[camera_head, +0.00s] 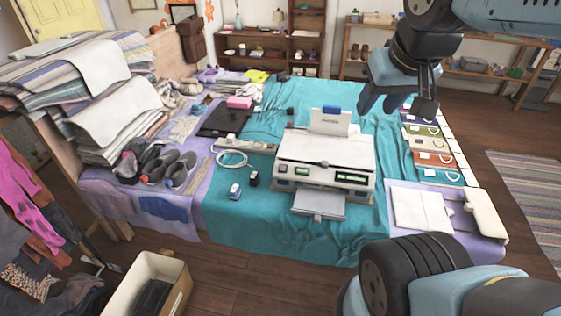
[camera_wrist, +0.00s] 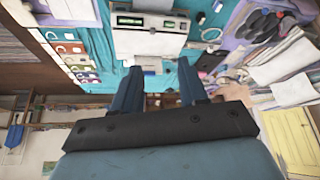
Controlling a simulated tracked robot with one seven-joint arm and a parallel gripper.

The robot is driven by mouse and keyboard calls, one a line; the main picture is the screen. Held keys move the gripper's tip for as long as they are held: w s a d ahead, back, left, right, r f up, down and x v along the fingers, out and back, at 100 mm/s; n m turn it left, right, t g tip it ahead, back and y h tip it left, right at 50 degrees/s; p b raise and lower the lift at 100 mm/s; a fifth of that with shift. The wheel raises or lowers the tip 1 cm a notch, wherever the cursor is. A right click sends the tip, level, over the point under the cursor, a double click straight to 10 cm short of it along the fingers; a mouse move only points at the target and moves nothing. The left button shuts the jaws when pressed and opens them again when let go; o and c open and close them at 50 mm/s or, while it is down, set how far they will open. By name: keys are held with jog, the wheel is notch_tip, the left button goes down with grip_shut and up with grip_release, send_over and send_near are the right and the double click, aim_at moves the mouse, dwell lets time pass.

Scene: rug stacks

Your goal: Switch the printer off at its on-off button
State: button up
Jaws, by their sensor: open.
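The printer (camera_head: 325,160) is a white and grey box on the teal cloth in the middle of the table. Its front has two lit green displays, a grey tray pulled out below and paper standing at the back. It also shows upside down at the top of the wrist view (camera_wrist: 148,40). The on-off button is too small to make out. My gripper (camera_head: 398,105) is open and empty, above and to the right of the printer's back, apart from it. Its two fingers (camera_wrist: 158,85) stand spread in the wrist view.
A power strip (camera_head: 243,146) and coiled white cable lie left of the printer. Several coloured swatches (camera_head: 432,155) lie to the right, with a white folder (camera_head: 422,209) nearer. Rug stacks (camera_head: 95,85) and shoes fill the left side. Teal cloth in front of the printer is mostly clear.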

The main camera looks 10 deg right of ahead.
grip_shut()
dwell(1.6)
